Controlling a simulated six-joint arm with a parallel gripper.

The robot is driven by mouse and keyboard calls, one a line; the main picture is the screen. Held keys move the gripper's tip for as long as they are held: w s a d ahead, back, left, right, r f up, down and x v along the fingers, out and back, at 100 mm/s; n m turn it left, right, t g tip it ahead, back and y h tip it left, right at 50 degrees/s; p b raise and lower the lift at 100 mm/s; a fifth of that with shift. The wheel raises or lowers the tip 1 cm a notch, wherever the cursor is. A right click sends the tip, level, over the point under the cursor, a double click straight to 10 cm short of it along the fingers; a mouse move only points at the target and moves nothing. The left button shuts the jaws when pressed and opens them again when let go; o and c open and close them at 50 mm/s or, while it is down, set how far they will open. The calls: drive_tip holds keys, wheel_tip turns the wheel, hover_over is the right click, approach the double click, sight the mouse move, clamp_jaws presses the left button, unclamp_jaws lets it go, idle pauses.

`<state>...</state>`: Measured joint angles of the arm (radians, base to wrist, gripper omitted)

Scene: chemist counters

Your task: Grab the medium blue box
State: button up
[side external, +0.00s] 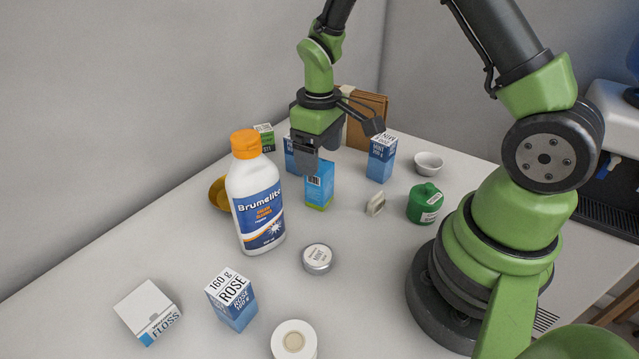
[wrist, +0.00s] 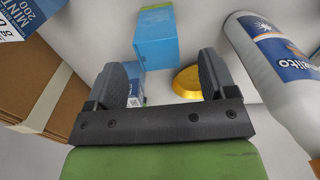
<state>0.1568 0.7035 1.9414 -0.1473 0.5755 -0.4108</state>
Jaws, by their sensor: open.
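A bright blue box (side external: 319,189) with a green lower edge stands upright on the counter; in the wrist view the bright blue box (wrist: 157,42) is beyond the fingertips, between their lines. Several boxes are blue, and I cannot tell for sure which one is the medium one. A darker blue box (side external: 290,156) stands just behind it, partly hidden by my gripper. My gripper (side external: 307,165) points down, close above and behind the bright blue box. In the wrist view my gripper (wrist: 163,68) has its fingers apart, and neither clasps anything.
A white Brumelito bottle (side external: 258,205) with an orange cap stands to the left, with a yellow bowl (side external: 218,193) behind it. A mint box (side external: 381,160) stands right, near a green jar (side external: 424,204). A rose box (side external: 232,302), floss box (side external: 149,313) and round tin (side external: 318,258) are in front.

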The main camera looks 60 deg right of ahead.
sight(320, 166)
wheel_tip(320, 166, down, 4)
drive_tip(key=shift+d+f, duration=0.1)
drive_tip(key=shift+f, duration=0.15)
drive_tip(key=shift+c, duration=0.4)
drive_tip(key=c, duration=1)
drive_tip(key=shift+w+r, duration=0.1)
